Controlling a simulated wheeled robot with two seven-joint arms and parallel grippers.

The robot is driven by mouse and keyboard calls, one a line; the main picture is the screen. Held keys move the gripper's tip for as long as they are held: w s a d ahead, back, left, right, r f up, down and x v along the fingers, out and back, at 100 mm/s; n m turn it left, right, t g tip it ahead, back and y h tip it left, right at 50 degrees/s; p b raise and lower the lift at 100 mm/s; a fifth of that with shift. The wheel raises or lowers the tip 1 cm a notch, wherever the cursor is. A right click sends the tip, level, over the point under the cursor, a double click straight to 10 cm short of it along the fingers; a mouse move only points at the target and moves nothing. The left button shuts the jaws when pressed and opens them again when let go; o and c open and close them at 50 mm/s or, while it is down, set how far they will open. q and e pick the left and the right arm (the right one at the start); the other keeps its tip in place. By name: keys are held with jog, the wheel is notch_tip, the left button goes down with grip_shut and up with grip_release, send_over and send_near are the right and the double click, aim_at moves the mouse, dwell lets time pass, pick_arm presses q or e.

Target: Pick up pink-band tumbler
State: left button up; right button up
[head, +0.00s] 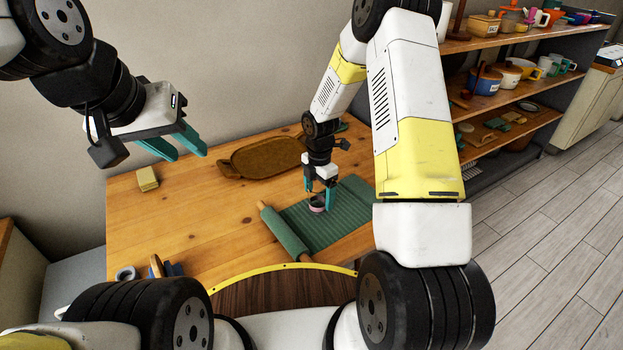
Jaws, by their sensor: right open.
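The pink-band tumbler (317,208) is small and dark with a pinkish band. It stands on the green ribbed mat (345,213) on the wooden island. My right gripper (320,204) points down over it, open, with its teal fingers on either side of the tumbler. The fingers and wrist hide part of it, and I cannot tell whether they touch it. My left gripper (190,155) is open and empty, in the air above the left part of the island, well away from the tumbler.
A brown wooden tray (262,158) lies behind. A yellowish block (148,178) sits at the back left, and small blue items (172,270) at the front left. The island's left middle is clear.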

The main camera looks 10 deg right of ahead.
jog(key=c, duration=1.6)
jog(key=shift+r, duration=0.1)
